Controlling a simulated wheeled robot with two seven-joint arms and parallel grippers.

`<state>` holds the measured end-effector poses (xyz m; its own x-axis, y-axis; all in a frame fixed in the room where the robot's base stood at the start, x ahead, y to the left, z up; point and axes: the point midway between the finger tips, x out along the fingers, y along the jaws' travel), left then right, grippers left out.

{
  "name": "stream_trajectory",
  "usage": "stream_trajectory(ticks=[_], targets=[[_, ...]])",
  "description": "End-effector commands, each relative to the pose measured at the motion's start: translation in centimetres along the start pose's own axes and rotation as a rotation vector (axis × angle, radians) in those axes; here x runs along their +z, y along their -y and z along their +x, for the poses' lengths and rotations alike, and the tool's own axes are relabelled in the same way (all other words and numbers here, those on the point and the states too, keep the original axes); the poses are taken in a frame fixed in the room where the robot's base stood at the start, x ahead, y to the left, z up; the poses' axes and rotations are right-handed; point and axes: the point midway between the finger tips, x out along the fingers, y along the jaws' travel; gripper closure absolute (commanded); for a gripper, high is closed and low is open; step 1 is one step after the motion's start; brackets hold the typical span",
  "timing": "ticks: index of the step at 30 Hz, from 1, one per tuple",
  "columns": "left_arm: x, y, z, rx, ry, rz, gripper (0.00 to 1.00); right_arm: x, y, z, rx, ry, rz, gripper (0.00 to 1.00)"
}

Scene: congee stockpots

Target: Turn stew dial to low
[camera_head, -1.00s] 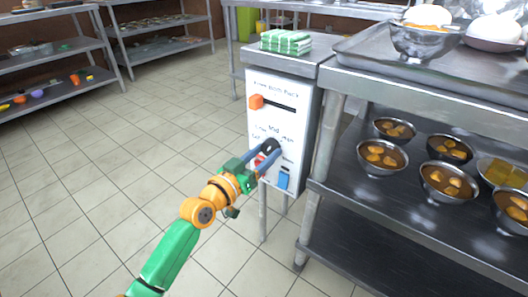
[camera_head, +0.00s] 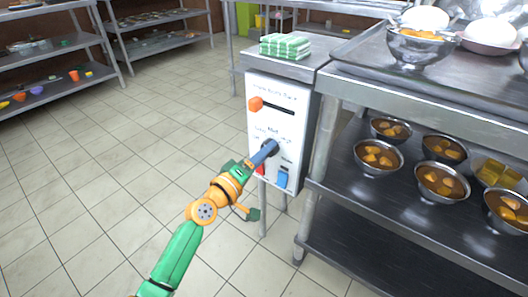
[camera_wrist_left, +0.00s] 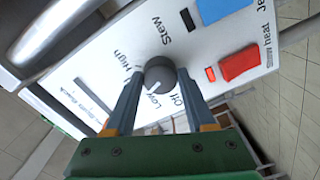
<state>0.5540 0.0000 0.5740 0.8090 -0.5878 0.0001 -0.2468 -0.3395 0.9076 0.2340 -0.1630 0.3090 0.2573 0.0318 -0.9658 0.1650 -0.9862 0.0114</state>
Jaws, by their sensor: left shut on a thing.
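The dark round stew dial (camera_head: 270,147) sits on the front of a white control panel (camera_head: 290,115). My left gripper (camera_head: 266,152) reaches up to it from the lower left. In the left wrist view, the two blue fingers of this gripper (camera_wrist_left: 158,82) are shut on the sides of the dial (camera_wrist_left: 160,70). Printed words "Stew", "High", "Low" and "Off" stand around the dial, with "Low" between the fingers. Exactly where the dial's mark points is hard to tell. My right gripper is not in view.
Green-and-white packs (camera_head: 285,46) lie on top. A steel rack (camera_head: 400,110) with several bowls stands close on the right. The tiled floor at left is clear.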

Motion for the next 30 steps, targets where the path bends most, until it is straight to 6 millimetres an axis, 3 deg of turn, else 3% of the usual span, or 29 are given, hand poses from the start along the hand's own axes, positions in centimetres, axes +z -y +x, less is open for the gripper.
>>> stream_trajectory(ticks=[15, 30], targets=[[0.0, -0.1, 0.0, -0.002, 0.001, -0.351, 1.0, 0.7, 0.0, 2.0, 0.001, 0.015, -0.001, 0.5], [0.0, 0.0, 0.0, -0.001, 0.001, -0.434, 1.0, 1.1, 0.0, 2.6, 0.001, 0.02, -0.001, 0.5]])
